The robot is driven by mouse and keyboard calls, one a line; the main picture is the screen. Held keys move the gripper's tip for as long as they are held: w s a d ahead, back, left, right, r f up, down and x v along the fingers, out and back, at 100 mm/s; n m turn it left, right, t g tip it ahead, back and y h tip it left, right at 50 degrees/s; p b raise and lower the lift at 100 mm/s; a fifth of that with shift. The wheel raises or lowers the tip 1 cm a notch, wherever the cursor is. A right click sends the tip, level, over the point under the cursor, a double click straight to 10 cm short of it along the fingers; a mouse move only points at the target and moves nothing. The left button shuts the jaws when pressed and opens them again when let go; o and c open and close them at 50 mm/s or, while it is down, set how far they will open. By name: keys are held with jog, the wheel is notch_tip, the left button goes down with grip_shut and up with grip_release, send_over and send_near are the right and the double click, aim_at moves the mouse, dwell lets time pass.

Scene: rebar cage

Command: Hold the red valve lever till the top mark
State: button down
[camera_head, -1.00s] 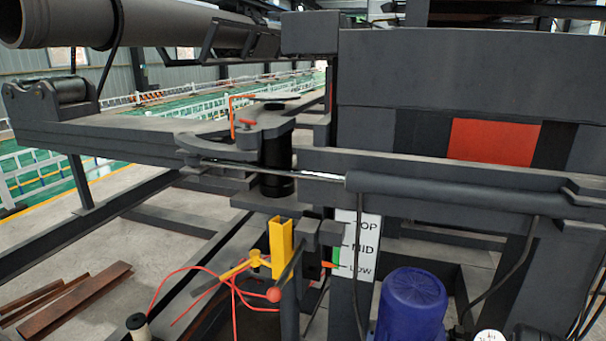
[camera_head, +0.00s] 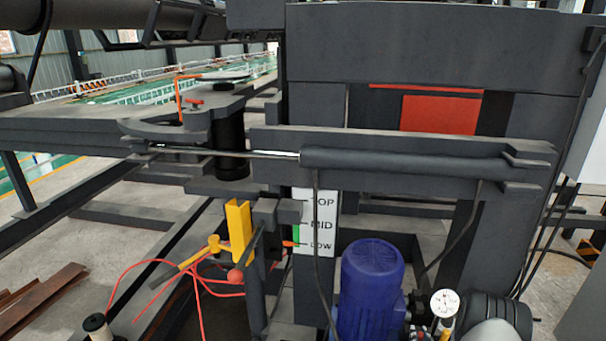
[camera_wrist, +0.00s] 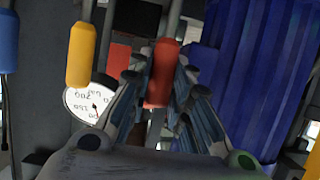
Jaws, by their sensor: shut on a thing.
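The red valve lever (camera_wrist: 161,62) is upright in the middle of the wrist view. The blue-grey fingers of my gripper (camera_wrist: 158,88) close around its lower part from both sides. In the head view, a white plate (camera_head: 325,237) is marked TOP, MID and LOW from top to bottom. An orange pointer (camera_head: 290,244) stands at the LOW mark, beside a green strip. The red lever and my gripper's fingers cannot be made out in the head view.
In the wrist view, a yellow lever (camera_wrist: 81,55) and a blue lever (camera_wrist: 8,42) hang left of the red one. A dial gauge (camera_wrist: 88,103) lies behind. The blue motor (camera_head: 368,290) is close by, and a dark cylinder (camera_head: 400,160) runs above it.

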jog(key=shift+s, duration=0.25)
